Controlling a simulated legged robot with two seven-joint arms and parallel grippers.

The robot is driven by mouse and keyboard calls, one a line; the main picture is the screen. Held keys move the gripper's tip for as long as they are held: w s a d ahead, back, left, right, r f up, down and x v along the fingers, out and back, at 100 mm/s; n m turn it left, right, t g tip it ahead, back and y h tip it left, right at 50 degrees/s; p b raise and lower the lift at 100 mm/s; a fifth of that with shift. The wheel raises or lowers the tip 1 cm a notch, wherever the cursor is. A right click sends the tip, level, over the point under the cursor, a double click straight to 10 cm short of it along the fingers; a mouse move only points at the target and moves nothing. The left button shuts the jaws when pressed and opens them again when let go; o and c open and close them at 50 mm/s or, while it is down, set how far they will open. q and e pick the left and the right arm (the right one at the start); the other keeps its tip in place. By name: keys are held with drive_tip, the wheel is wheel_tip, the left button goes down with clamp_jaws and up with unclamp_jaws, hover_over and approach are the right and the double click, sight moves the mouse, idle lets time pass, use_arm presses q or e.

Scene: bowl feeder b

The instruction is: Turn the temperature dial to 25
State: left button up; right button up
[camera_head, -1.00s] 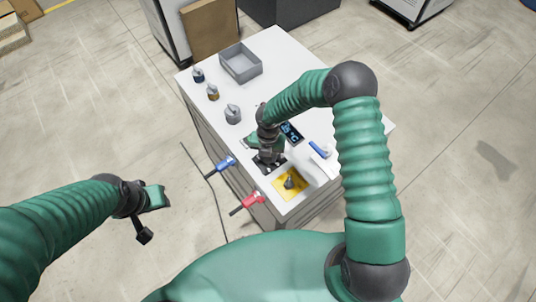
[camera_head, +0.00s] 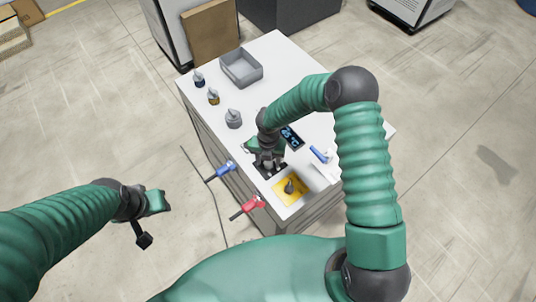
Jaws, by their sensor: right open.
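The black dial panel (camera_head: 271,172) lies on the white cabinet top, mostly under my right gripper (camera_head: 267,165). The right gripper points down over it, open. The dial itself is hidden by the gripper, so contact cannot be told. Just beyond is a dark display (camera_head: 291,137) with lit blue-white digits and a °C sign, too small to read surely. My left gripper (camera_head: 149,220) hangs over the floor at the left, away from the cabinet; its jaw opening cannot be told.
A yellow plate with a dark knob (camera_head: 290,187) is near the front corner. Blue (camera_head: 226,168) and red (camera_head: 252,203) handles stick out from the cabinet side. A blue-handled item (camera_head: 320,155) lies right. Several small knobbed pieces and a grey bin (camera_head: 240,80) stand farther back.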

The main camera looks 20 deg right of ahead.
wheel_tip(320, 180, up, 16)
drive_tip(key=b, duration=0.2)
drive_tip(key=shift+w+r, duration=0.15)
drive_tip(key=shift+r, duration=0.05)
drive_tip(key=s+d+f+m+t+b, duration=0.1)
drive_tip(key=s+m, duration=0.6)
drive_tip(key=m, duration=0.8)
drive_tip(key=s+d+f+m+t+b, duration=0.1)
drive_tip(key=s+d+f+m+b, duration=0.3)
drive_tip(key=m, duration=1.2)
drive_tip(key=s+f+b, duration=0.2)
drive_tip(key=s+b, duration=0.2)
drive_tip(key=shift+f+t+b, duration=0.2)
drive_tip(key=shift+t+b, duration=0.1)
drive_tip(key=shift+d, duration=0.1)
drive_tip(key=shift+s, duration=0.1)
